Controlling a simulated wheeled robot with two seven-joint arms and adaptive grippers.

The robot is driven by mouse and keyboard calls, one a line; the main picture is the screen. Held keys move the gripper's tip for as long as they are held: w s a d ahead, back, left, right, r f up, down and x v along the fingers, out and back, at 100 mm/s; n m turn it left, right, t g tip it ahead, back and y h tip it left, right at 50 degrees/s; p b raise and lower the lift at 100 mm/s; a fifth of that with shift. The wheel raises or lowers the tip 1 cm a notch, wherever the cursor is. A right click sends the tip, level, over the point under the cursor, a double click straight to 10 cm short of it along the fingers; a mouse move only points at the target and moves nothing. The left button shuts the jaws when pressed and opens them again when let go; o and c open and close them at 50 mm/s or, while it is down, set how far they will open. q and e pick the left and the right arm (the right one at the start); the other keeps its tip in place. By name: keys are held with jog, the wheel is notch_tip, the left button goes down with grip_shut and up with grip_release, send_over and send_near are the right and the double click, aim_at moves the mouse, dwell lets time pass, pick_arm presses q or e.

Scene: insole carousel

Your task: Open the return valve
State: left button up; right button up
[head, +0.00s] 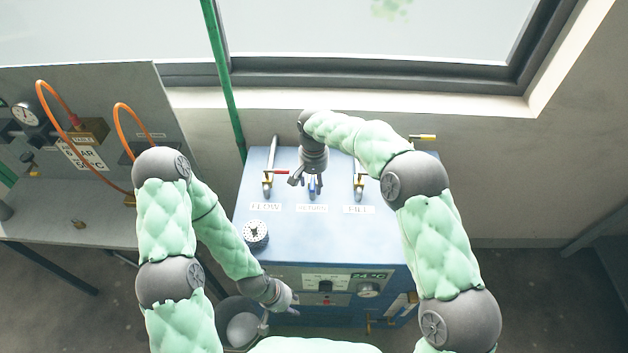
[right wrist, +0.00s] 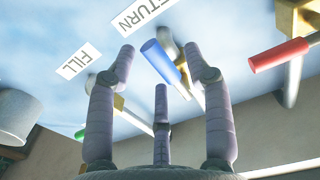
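The return valve's blue handle (head: 313,186) is on the blue machine's top, behind the partly covered RETURN label (head: 312,209). In the right wrist view the blue handle (right wrist: 162,64) lies in front of my spread fingers, lined up with the gap between the two outer ones. My right gripper (head: 304,182) is above the valve, open and empty; in the right wrist view (right wrist: 160,85) I see no clear finger contact with the handle. The handle's brass body is mostly hidden. My left gripper (head: 288,300) is low by the machine's front left; its fingers are too small to judge.
The flow valve (head: 268,180), with a red handle (right wrist: 278,55), is left of the return valve. The fill valve (head: 359,186) is to its right. A grey bucket (head: 238,322) stands below my left forearm.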

aim_at(314, 184)
notch_tip(314, 184, up, 12)
dwell(0.6)
jog(key=shift+f, duration=0.1)
dwell(0.4)
